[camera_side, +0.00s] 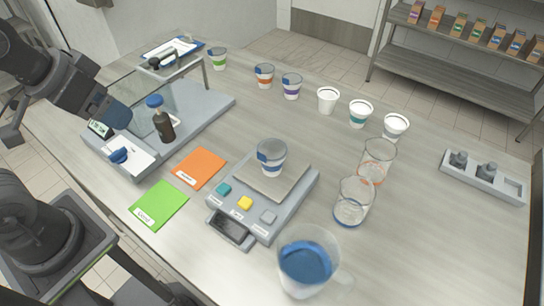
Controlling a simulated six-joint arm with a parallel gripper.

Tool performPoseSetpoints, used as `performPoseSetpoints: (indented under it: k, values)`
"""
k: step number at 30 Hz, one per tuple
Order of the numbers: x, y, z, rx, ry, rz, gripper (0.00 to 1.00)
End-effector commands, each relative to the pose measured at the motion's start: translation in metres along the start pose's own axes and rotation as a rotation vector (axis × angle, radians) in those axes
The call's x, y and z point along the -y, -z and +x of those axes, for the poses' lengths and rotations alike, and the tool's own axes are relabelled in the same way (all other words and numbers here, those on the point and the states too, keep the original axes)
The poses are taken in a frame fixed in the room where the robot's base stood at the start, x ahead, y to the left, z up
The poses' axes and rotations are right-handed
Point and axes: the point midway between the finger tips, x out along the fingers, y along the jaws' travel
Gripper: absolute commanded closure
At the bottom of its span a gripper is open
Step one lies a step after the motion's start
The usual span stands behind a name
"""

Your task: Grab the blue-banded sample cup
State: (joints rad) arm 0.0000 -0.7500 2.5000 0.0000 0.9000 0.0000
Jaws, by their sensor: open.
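A sample cup (271,157) with a bluish band and a blue patch on its side stands upright on the pan of the scale (306,191). Another white cup (395,127) with a dark, possibly blue band stands at the right end of the back row; its exact colour is hard to tell. My gripper (117,113) is at the left, near the clear panel and far from both cups. It is open, with nothing seen in it. Its fingertips are hard to make out.
Green (217,59), orange (264,75), purple (291,86), plain (328,99) and teal (360,113) cups stand behind. A dark bottle (163,124) stands left.

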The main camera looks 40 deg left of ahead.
Motion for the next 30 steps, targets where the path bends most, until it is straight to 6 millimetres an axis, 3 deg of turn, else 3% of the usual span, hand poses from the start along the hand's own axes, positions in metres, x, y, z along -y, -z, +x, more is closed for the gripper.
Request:
performPoseSetpoints:
  k: [5,12,16,23,30]
  values:
    - [0.000,0.000,0.000,0.000,0.000,0.000,0.04]
    - [-0.001,0.002,0.000,0.003,-0.001,0.011,0.04]
    - [-0.007,0.017,-0.002,0.035,-0.012,0.125,0.04]
    - [-0.044,0.077,0.006,0.157,-0.075,0.636,0.04]
    - [-0.109,0.131,0.042,0.278,-0.182,1.232,0.04]
